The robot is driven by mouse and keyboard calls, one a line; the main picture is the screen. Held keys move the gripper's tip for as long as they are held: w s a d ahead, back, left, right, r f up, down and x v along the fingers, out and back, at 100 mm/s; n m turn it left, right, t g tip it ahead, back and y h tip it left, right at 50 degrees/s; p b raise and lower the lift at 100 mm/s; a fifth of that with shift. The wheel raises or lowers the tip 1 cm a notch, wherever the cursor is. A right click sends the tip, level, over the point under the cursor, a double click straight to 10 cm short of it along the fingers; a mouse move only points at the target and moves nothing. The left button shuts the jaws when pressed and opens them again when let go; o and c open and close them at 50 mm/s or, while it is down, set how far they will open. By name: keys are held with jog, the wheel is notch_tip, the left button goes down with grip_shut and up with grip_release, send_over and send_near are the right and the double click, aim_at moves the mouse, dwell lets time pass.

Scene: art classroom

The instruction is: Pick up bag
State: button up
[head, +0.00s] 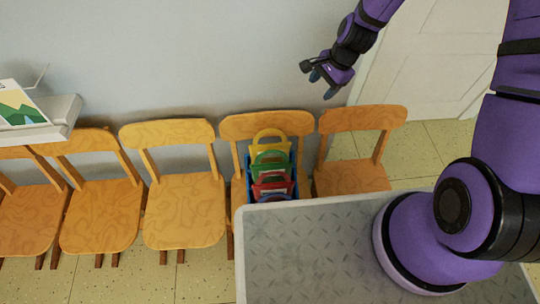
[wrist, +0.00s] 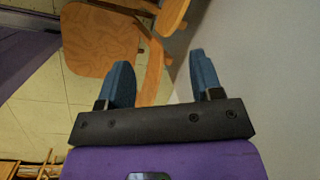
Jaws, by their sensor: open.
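Several handled bags stand in a row in a blue crate (head: 249,183) on a wooden chair in the head view. A yellow bag (head: 270,146) is at the back, then a green bag (head: 270,162), a red bag (head: 272,188) and a purple-blue one at the front, partly cut off by my base top. My gripper (head: 322,84) is open and empty, raised near the wall, above and to the right of the bags. Its two blue fingers (wrist: 162,82) stand apart in the wrist view, with no bag between them.
Wooden chairs line the wall, including one (head: 350,178) right of the crate and one (head: 183,211) left of it. A white shelf (head: 62,115) with a picture juts out at left. A white door (head: 432,60) is at the upper right.

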aim_at(290, 143)
jog(key=s+a+f+m, duration=0.1)
jog(key=a+f+m, duration=0.1)
jog(key=f, duration=0.5)
jog(key=s+a+f+m+y, duration=0.1)
jog(key=a+f+m, duration=0.1)
jog(key=f, duration=0.4)
jog(key=s+a+f+m+g, duration=0.1)
jog(key=a+f, duration=0.2)
jog(key=f, duration=0.4)
jog(key=shift+s+f+m+y, duration=0.3)
jog(key=shift+s+m, duration=0.05)
jog(key=shift+m, duration=0.05)
jog(key=shift+w+x, duration=0.15)
jog(key=shift+x, duration=1.3)
jog(key=shift+w+x, duration=0.2)
jog(key=shift+x, duration=1.25)
jog(key=shift+d, duration=0.15)
grip_shut()
